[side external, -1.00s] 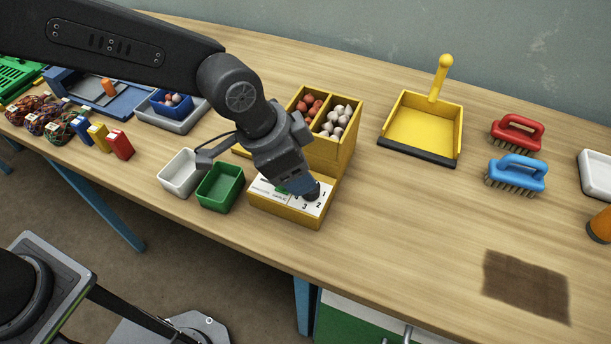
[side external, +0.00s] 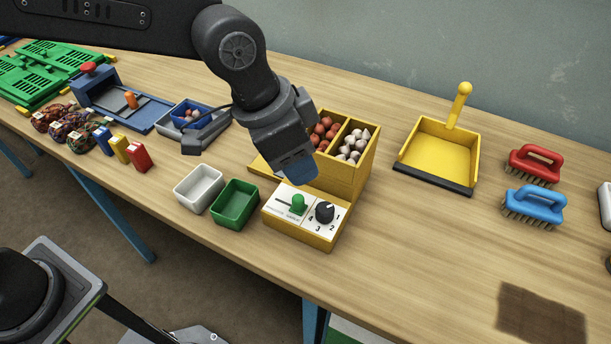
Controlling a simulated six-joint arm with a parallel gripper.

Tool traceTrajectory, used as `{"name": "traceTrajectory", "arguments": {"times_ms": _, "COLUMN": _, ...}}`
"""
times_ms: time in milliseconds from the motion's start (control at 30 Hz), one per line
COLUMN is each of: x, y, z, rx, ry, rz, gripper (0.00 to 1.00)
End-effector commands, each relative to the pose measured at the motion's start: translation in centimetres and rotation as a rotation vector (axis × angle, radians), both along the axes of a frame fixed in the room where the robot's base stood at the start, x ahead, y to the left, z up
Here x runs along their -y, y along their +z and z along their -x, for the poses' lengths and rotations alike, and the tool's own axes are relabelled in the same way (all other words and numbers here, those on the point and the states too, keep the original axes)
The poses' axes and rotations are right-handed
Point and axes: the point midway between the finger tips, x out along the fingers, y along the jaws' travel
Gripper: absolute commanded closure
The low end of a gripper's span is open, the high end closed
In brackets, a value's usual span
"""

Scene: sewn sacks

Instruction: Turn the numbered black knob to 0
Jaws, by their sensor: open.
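The numbered black knob (side external: 325,212) sits on the white top plate of the yellow dispenser box (side external: 298,229). The numerals 1 to 4 show around its right and front sides; I cannot make out a 0. A pale pointer mark on the knob faces up and to the right, but I cannot tell exactly which number it meets. A green slider handle (side external: 298,203) stands on the same plate, left of the knob. My gripper (side external: 296,178) is open, with blue fingertips, above the back of the plate and clear of the knob. Nothing shows between its fingers.
Bins of brown and white balls (side external: 342,140) rise behind the plate. A green tray (side external: 235,204) and a white tray (side external: 199,188) stand to the left. A yellow dustpan (side external: 438,158) and red and blue brushes (side external: 535,206) lie to the right. Open table lies right of the box.

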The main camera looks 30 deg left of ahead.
Motion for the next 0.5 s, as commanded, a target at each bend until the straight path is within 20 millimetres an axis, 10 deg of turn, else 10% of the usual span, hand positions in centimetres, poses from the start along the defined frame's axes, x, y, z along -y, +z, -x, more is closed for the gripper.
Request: {"name": "traceTrajectory", "arguments": {"times_ms": 500, "x": 3.5, "y": 0.0, "z": -2.9, "rx": -0.302, "ry": 0.674, "rz": -0.174, "gripper": 0.56}}
